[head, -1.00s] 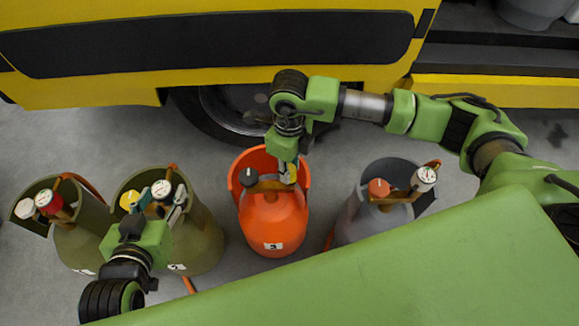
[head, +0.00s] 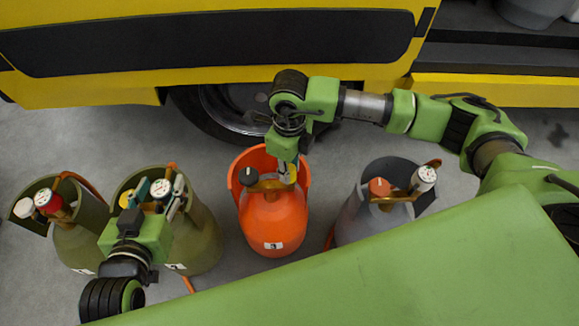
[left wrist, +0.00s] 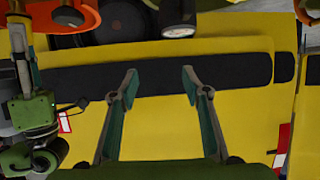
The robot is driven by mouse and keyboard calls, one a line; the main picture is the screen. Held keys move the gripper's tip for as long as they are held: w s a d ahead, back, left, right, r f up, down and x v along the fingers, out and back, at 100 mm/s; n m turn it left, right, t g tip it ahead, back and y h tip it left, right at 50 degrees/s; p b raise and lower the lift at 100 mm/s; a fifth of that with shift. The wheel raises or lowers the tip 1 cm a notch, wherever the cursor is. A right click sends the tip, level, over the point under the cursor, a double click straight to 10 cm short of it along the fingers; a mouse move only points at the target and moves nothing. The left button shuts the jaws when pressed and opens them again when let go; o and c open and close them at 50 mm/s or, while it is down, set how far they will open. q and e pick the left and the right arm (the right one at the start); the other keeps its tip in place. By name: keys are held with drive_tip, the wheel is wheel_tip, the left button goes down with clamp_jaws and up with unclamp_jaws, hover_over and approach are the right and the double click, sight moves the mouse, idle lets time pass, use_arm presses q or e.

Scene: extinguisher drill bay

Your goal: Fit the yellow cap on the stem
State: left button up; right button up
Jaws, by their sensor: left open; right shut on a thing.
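My right gripper (head: 288,167) reaches down over the orange cylinder (head: 273,222), beside its black knob (head: 249,176). It is shut on a small yellow piece, the yellow cap (head: 291,174), mostly hidden by the fingers. The stem below is hidden, so I cannot tell whether the cap touches it. My left gripper (head: 158,196) is over the olive cylinder (head: 196,240) at the left, around its white gauge (head: 161,188) in the picture. In the left wrist view its fingers (left wrist: 159,74) are apart with nothing between them; a gauge (left wrist: 178,31) lies past the tips.
A second olive cylinder (head: 78,247) with a red knob stands far left. A grey cylinder (head: 362,222) with an orange-red knob stands right of the orange one. The yellow vehicle (head: 230,83) closes off the back. Bare floor lies between the cylinders and vehicle.

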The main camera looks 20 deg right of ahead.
use_arm(q)
drive_tip(key=shift+r, duration=0.1)
drive_tip(key=shift+w+d+r, duration=0.1)
drive_tip(key=shift+w+r, duration=0.1)
drive_tip(key=shift+r, duration=0.05)
use_arm(e)
drive_tip(key=shift+f, duration=0.1)
use_arm(q)
drive_tip(key=shift+w+d+r, duration=0.1)
drive_tip(key=shift+w+r, duration=0.05)
drive_tip(key=shift+r, duration=0.15)
use_arm(e)
drive_tip(key=o, duration=0.9)
use_arm(q)
drive_tip(key=shift+f, duration=0.1)
use_arm(e)
wheel_tip(320, 180, up, 12)
drive_tip(key=shift+f, duration=0.1)
